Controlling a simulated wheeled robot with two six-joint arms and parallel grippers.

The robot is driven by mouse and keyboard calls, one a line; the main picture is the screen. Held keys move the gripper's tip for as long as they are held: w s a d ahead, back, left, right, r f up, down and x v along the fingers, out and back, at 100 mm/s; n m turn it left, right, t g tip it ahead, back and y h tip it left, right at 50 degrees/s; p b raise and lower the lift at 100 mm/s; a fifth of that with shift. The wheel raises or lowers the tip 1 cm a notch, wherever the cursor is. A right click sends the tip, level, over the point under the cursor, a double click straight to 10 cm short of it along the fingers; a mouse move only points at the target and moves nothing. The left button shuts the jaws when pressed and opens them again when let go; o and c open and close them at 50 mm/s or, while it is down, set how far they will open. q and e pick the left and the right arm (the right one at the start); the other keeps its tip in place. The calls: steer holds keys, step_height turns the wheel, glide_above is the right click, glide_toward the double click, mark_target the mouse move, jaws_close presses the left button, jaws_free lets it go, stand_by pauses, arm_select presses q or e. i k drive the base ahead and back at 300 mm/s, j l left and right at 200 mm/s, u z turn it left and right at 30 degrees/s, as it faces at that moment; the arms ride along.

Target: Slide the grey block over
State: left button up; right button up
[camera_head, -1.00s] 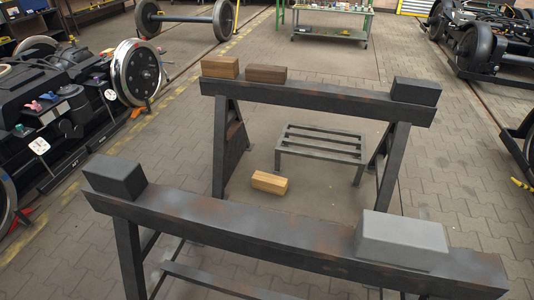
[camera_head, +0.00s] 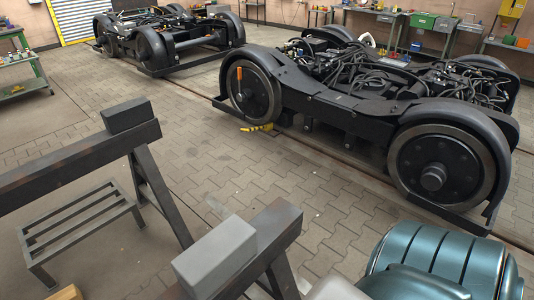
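The light grey block (camera_head: 214,262) lies on top of the near dark steel beam (camera_head: 277,228), close to the beam's right end, in the lower middle of the head view. A short bare stretch of beam shows beyond the block. A darker, charcoal block (camera_head: 128,115) sits on the right end of the far beam (camera_head: 65,168). Neither of my grippers is in view, so nothing is seen touching the grey block.
A low slatted metal stand (camera_head: 82,222) is on the paved floor between the trestles. A wooden block (camera_head: 66,293) shows at the bottom left edge. A large bogie (camera_head: 370,100) stands at the right, another (camera_head: 168,38) behind.

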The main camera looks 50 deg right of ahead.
mark_target(204, 268)
steer(key=z, duration=1.05)
steer(key=k, duration=0.1)
